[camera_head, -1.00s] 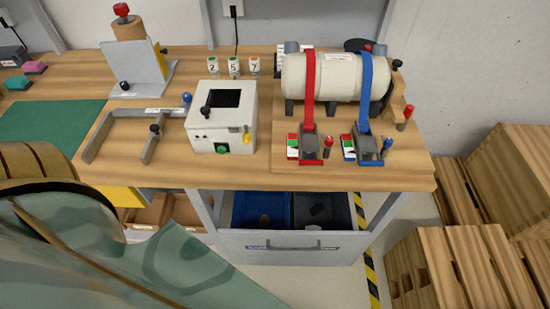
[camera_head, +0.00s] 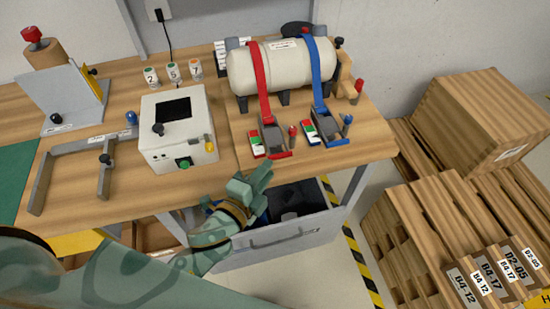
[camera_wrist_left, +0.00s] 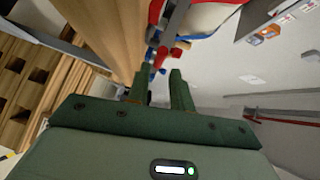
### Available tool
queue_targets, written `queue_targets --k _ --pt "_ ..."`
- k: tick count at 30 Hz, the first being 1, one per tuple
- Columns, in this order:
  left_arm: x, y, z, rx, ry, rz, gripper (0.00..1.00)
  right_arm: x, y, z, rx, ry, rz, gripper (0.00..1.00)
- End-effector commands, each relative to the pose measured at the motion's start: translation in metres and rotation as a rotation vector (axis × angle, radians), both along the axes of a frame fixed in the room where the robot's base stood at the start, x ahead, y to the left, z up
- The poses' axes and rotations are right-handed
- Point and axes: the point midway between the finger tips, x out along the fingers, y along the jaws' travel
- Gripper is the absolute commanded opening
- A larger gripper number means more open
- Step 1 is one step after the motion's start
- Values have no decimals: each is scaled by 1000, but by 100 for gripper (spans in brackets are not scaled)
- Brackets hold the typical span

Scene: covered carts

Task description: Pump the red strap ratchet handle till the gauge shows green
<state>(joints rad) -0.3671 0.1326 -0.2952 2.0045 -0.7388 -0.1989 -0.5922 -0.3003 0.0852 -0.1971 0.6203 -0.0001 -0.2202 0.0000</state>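The red strap (camera_head: 261,78) runs over a white tank (camera_head: 283,66) down to its grey ratchet (camera_head: 272,134) on the bench. A red-knobbed lever (camera_head: 292,131) stands at the ratchet's right. A small gauge (camera_head: 255,144) with red, white and green areas sits at its left; its reading is too small to tell. My left gripper (camera_head: 257,182) is in front of the bench edge, below and apart from the red ratchet. In the left wrist view its fingers (camera_wrist_left: 162,76) are apart with nothing between them; red and blue parts lie beyond. My right gripper is not in view.
A blue strap (camera_head: 320,62) with a similar ratchet (camera_head: 325,129) stands close on the right. A white box (camera_head: 178,128) with a dark screen is on the left. An open drawer (camera_head: 280,242) lies under the bench edge. Wooden crates (camera_head: 430,235) fill the right.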

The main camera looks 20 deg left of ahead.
Motion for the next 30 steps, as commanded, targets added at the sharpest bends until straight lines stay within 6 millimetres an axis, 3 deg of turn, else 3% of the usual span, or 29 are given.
queue_targets --k 3,9,19,22,30 --pt "24 -5 -3 1 -2 0 22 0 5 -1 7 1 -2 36" --pt "46 -10 -7 -1 0 -1 22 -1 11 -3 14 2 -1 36" --pt "49 -10 -8 -2 1 0 22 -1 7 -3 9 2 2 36" --pt "49 -10 -8 -2 1 0 0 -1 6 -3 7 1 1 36" --pt "49 -10 -5 -6 7 0 0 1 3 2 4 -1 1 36"
